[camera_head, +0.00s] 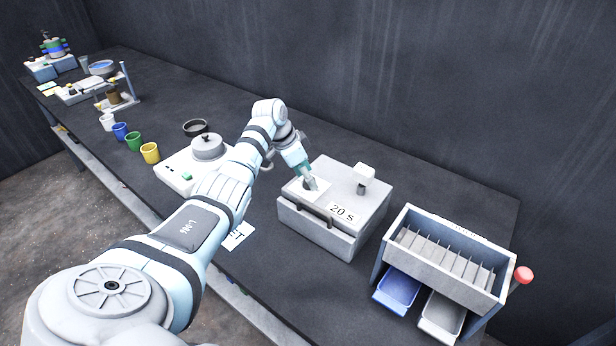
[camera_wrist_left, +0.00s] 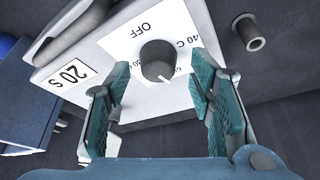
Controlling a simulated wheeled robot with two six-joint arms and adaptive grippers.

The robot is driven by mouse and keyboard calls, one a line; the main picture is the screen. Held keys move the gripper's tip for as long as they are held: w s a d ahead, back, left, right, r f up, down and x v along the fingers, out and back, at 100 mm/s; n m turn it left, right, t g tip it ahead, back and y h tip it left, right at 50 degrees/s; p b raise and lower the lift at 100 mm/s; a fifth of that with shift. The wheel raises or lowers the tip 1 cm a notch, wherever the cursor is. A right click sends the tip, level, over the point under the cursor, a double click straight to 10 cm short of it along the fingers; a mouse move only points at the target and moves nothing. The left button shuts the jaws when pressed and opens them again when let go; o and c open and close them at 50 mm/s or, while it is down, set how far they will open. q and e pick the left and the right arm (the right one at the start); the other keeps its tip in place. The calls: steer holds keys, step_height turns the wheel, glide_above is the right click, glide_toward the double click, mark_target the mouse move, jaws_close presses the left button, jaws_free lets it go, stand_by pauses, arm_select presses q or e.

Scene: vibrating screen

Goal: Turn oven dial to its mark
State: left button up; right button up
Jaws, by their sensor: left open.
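A short white line on the knob points away from "OFF". My left gripper (camera_wrist_left: 160,105) is open, with its teal pads apart and the dial ahead between them, not gripped. In the head view my left gripper (camera_head: 309,181) is over the oven's white plate and largely hides the dial.
To the right is a slatted box (camera_head: 447,259) with a blue tray (camera_head: 397,290), a grey tray and a red knob. To the left are a white device (camera_head: 180,171) and several coloured cups. A wall runs behind.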

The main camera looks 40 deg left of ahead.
arm_select(q)
steer(key=shift+w+d+f, duration=0.15)
steer(key=shift+w+f, duration=0.1)
steer(key=shift+f, duration=0.25)
steer(key=shift+s+r, duration=0.15)
steer(key=shift+s, duration=0.05)
steer(key=shift+c, duration=1.2)
steer(key=c, duration=0.9)
